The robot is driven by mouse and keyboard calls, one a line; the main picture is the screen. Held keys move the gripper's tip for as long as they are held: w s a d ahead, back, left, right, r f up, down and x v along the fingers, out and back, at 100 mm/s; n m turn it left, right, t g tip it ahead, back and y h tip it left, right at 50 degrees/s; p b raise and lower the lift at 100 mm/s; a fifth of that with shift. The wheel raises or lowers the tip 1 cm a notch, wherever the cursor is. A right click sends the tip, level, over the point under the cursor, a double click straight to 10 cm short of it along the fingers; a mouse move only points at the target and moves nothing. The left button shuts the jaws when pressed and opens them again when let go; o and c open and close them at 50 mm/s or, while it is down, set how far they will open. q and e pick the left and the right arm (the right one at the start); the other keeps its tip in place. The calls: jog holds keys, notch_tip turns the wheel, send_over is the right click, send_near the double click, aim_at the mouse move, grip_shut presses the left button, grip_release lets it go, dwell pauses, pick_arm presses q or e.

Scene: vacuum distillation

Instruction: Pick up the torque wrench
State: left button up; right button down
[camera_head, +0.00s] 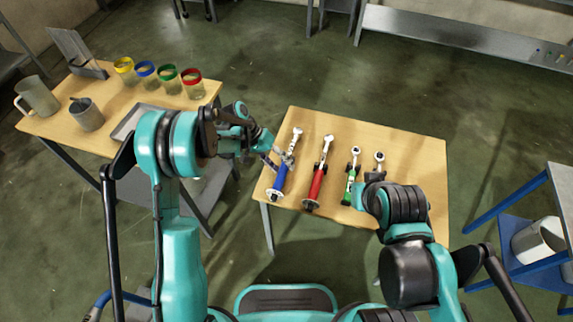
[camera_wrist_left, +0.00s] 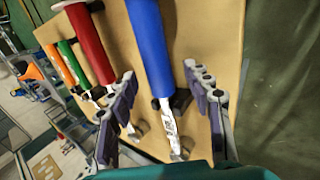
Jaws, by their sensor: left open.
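Several torque wrenches lie side by side on a wooden table. The leftmost has a blue handle (camera_head: 279,179) and a silver shaft. Beside it lie a red-handled wrench (camera_head: 315,184) and a green-handled wrench (camera_head: 349,187). The rightmost wrench (camera_head: 379,157) shows only its head in the head view; an orange handle (camera_wrist_left: 32,73) shows in the left wrist view. My left gripper (camera_head: 282,158) is open over the blue wrench, whose blue handle (camera_wrist_left: 150,45) and shaft lie between its fingers. My right gripper (camera_head: 370,178) is beside the green wrench, its jaws unclear.
The wooden table (camera_head: 425,160) has bare room at the back and right. A blue-framed stand (camera_head: 510,225) is at right.

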pick_arm(q)
jog(key=shift+d+f, duration=0.2)
jog(key=shift+f, duration=0.15)
jog(key=shift+r, duration=0.1)
grip_shut()
jog(key=shift+r, duration=0.2)
